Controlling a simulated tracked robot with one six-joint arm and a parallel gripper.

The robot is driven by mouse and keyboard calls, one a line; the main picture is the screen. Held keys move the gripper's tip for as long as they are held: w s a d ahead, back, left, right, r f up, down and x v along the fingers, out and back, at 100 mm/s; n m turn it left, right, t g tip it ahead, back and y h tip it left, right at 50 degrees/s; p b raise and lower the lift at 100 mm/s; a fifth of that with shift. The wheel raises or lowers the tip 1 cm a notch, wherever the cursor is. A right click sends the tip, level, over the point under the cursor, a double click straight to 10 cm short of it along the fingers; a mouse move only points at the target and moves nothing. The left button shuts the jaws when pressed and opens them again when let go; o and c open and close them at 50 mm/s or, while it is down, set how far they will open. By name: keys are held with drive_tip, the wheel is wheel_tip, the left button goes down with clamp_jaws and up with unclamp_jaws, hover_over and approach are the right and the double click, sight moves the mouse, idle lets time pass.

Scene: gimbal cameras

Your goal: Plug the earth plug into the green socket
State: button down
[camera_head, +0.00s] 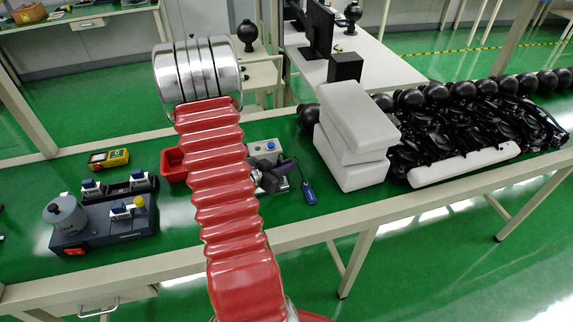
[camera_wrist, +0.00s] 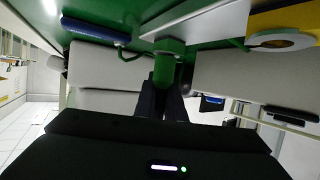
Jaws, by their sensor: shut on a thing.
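In the wrist view my gripper (camera_wrist: 165,98) is shut on the green earth plug (camera_wrist: 165,66). The plug is a thick green cylinder at the upper middle, with its near end between the dark fingers. Its far end lies close to the edge of a pale plate (camera_wrist: 200,18); I cannot tell whether it touches. No green socket can be made out clearly in either view. In the head view my red arm covers the middle, and a dark part of my gripper (camera_head: 270,180) shows just right of it, over the table.
A blue-handled tool (camera_head: 308,192) lies on the green table (camera_head: 330,212), close to my gripper. White blocks (camera_head: 352,125) and a dark pile of parts (camera_head: 470,125) stand to the right. A grey device (camera_head: 105,222) and a yellow meter (camera_head: 108,159) stand to the left.

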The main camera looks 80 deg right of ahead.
drive_tip(key=c, duration=1.8)
unclamp_jaws()
drive_tip(key=shift+f, duration=0.1)
drive_tip(key=shift+o, duration=0.2)
drive_tip(key=v, duration=1.3)
drive_tip(key=shift+w+a, duration=0.15)
drive_tip(key=shift+a, duration=0.25)
